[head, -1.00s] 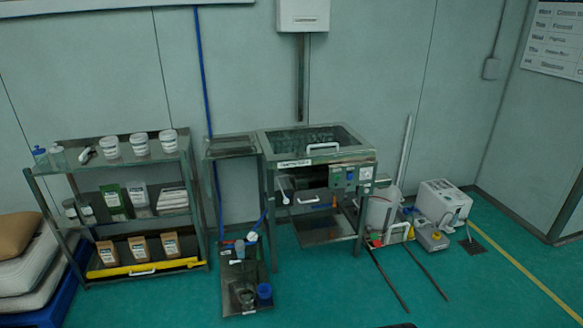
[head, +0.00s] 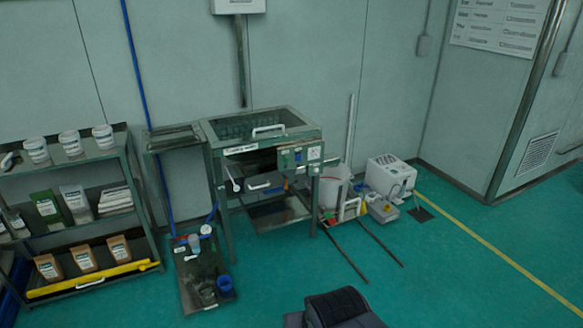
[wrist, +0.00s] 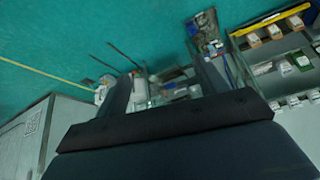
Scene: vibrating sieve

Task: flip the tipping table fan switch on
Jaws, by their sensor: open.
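The tipping table (head: 262,134) stands against the back wall, a metal stand with a clear-topped box and a white handle on its lid. A small green-grey control panel (head: 291,158) with a few tiny knobs or switches sits on its front right. I cannot tell which is the fan switch or how it is set. In the wrist view my gripper (wrist: 166,84) is open and empty, its two dark fingers apart. The table shows small and far off between and beyond the fingers, well apart from them.
A shelf rack (head: 85,212) with tubs and bags stands left. A low tray (head: 205,283) with cups is on the floor before the table. A white bucket (head: 334,186) and a white machine (head: 391,178) are to the right. Two dark bars lie on the floor.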

